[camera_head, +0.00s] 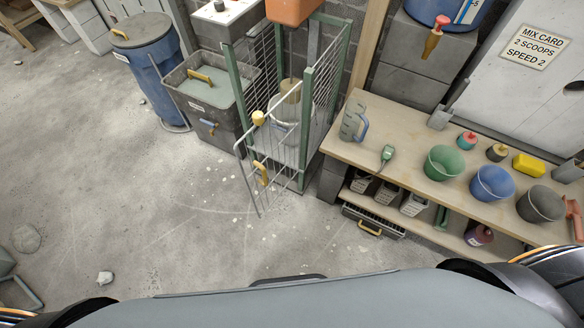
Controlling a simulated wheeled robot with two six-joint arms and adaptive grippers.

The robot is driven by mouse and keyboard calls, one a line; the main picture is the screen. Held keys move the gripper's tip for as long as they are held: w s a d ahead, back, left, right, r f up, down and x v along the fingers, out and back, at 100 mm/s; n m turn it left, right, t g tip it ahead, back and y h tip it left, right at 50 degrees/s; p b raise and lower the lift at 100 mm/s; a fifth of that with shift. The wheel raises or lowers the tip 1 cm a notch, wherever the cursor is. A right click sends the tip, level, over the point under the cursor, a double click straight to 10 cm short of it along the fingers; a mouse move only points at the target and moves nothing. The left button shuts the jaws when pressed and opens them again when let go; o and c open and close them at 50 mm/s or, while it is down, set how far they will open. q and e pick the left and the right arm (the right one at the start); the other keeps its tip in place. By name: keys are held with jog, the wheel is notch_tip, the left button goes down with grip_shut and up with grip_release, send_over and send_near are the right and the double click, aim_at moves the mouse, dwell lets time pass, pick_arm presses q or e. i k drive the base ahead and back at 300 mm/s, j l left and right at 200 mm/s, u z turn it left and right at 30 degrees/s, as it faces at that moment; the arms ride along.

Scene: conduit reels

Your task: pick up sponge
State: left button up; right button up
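A yellow block that looks like the sponge (528,166) lies on the wooden workbench (408,172) at the right. It sits towards the back of the top, behind the blue bucket and the dark grey bucket. Nothing covers it. Neither of my grippers shows in the head view.
A green bucket (445,162), blue bucket (491,182) and dark grey bucket (540,204) line the bench's front. A wire cage (262,170) with its gate open stands left of the bench. The concrete floor (140,210) is mostly clear.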

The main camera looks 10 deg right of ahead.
aim_at(522, 163)
jog(key=z, duration=2.2)
jog(key=u, duration=2.7)
jog(key=z, duration=2.7)
